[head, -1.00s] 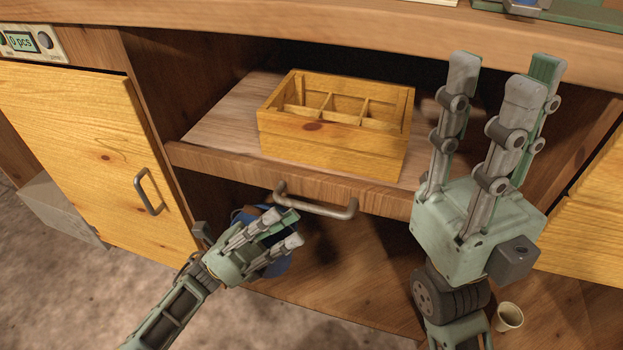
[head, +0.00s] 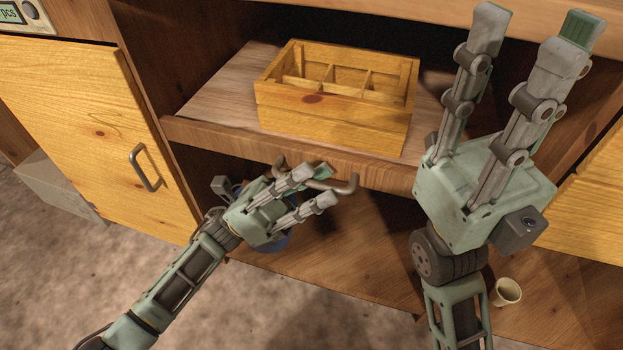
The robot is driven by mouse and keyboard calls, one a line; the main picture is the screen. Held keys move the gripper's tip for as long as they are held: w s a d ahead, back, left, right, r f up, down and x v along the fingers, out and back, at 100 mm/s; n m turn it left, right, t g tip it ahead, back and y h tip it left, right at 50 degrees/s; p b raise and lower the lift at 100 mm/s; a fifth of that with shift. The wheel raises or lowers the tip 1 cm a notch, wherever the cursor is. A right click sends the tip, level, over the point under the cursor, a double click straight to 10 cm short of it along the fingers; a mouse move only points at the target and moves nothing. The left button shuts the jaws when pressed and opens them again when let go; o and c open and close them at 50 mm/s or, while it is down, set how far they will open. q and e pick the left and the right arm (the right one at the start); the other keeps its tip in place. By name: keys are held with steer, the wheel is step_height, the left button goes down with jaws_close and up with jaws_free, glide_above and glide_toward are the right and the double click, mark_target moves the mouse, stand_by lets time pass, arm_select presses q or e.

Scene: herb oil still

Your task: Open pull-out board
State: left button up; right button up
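The pull-out board (head: 222,105) is a wooden shelf in the middle bay, with a plain front edge and a grey metal bar handle (head: 348,187). A yellow wooden crate with compartments (head: 335,120) stands on it. My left gripper (head: 322,185) is at the handle, its fingers spread apart and overlapping the bar in the head view. My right gripper (head: 530,35) is open and empty, raised with fingers upward in front of the bay's right side.
A yellow cabinet door with a handle (head: 145,168) is on the left. A blue object (head: 277,246) is partly hidden behind my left gripper. A small cup (head: 506,292) stands low at right. The counter edge (head: 330,18) overhangs the bay.

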arm_select(q)
jaws_close()
steer(key=shift+f, duration=0.1)
stand_by(0.4)
